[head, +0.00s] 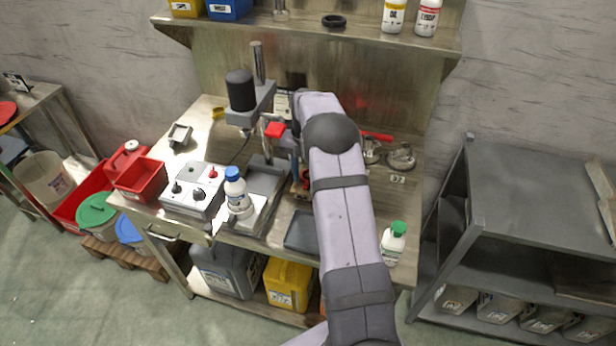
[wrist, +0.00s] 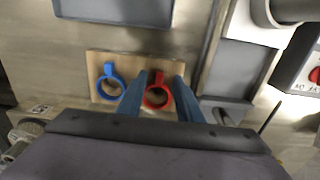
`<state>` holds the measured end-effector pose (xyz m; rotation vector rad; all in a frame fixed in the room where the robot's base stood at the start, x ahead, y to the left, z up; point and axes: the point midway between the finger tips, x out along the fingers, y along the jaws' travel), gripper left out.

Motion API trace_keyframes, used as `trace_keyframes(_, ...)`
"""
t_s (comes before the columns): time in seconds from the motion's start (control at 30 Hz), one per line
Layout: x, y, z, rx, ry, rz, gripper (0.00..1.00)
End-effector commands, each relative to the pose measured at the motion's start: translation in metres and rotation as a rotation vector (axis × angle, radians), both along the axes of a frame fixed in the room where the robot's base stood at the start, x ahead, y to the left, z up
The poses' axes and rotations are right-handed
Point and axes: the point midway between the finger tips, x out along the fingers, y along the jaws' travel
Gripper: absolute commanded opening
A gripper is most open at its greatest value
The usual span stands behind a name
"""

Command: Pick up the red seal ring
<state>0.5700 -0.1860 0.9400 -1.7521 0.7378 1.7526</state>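The red seal ring (wrist: 150,99) lies on a light wooden board (wrist: 95,68) in the wrist view. It has a round loop with a short tab pointing up in the picture. A blue ring (wrist: 106,71) of the same shape lies to its left on the board. My gripper (wrist: 161,75) is open and empty, with its two blue-grey fingers on either side of the red ring in the picture. I cannot tell how far the fingertips are above the board. In the head view my arm hides most of this spot.
A dark grey tray (wrist: 115,10) lies beyond the board, and a grey machine base (wrist: 236,72) stands to the right in the wrist view. In the head view a blue-capped bottle (head: 238,197), a control box (head: 193,191) and a green-capped bottle (head: 393,244) stand on the bench.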

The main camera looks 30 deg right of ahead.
Motion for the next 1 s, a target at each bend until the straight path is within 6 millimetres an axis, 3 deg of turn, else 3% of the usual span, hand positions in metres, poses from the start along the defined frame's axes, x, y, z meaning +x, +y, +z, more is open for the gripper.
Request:
trace_keyframes(0.2,0.0,0.0,-0.02,0.0,0.001,0.0,0.33)
trace_keyframes(0.47,0.0,0.0,-0.024,0.0,0.0,0.0,0.33)
trace_keyframes(0.63,0.0,0.0,-0.023,0.0,0.0,0.0,0.0)
trace_keyframes(1.0,0.0,0.0,-0.023,-0.001,-0.001,0.0,0.0)
